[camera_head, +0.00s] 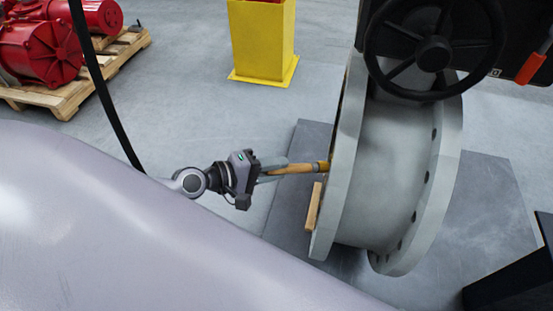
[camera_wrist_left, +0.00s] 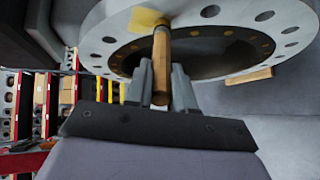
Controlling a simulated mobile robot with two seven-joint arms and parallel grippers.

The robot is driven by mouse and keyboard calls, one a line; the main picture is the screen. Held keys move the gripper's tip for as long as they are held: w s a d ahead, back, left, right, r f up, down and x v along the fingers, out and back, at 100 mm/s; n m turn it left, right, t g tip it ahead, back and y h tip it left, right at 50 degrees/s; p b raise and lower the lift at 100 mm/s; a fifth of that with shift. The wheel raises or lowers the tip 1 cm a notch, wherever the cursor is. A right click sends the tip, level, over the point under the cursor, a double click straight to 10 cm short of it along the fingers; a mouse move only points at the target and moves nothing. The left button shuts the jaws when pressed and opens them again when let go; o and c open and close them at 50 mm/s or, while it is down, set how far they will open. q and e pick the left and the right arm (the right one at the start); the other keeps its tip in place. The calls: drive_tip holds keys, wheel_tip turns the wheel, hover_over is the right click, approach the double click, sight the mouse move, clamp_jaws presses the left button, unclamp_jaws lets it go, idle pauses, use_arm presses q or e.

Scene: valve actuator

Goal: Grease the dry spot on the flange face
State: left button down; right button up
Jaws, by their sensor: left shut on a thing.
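The large grey valve body (camera_head: 385,170) stands on its side of the floor with its flange face turned left. In the left wrist view the flange face (camera_wrist_left: 98,28) is a pale ring with bolt holes around a dark bore. A yellowish patch (camera_wrist_left: 143,19) lies on it near the top. My left gripper (camera_head: 283,170) is shut on a wooden-handled brush (camera_head: 303,168), also in the left wrist view (camera_wrist_left: 160,62). The brush's far end is at the flange, beside the patch; I cannot tell whether it touches. A separate dry spot cannot be made out. My right gripper is not in view.
A black handwheel (camera_head: 434,53) overhangs the valve. A wooden block (camera_head: 313,207) sits by the flange's lower edge. A yellow pedestal (camera_head: 262,42) stands behind, and red machines (camera_head: 40,50) rest on a pallet (camera_head: 75,88). The floor between is clear.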

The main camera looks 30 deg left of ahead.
use_arm(q)
drive_tip(key=shift+s+d+r+p, duration=0.1)
drive_tip(key=shift+s+d+p, duration=0.1)
drive_tip(key=shift+s, duration=0.35)
drive_tip(key=shift+s+d+p, duration=0.1)
drive_tip(key=shift+s+d, duration=0.1)
drive_tip(key=shift+s, duration=0.35)
drive_tip(key=w+a+b, duration=0.2)
drive_tip(key=w+b, duration=0.1)
drive_tip(key=w, duration=0.4)
drive_tip(key=shift+w, duration=0.15)
drive_tip(key=s+a+b, duration=0.1)
drive_tip(key=a+b, duration=0.4)
drive_tip(key=shift+s+a+b, duration=0.3)
drive_tip(key=shift+a+b, duration=0.05)
drive_tip(key=shift+a, duration=0.05)
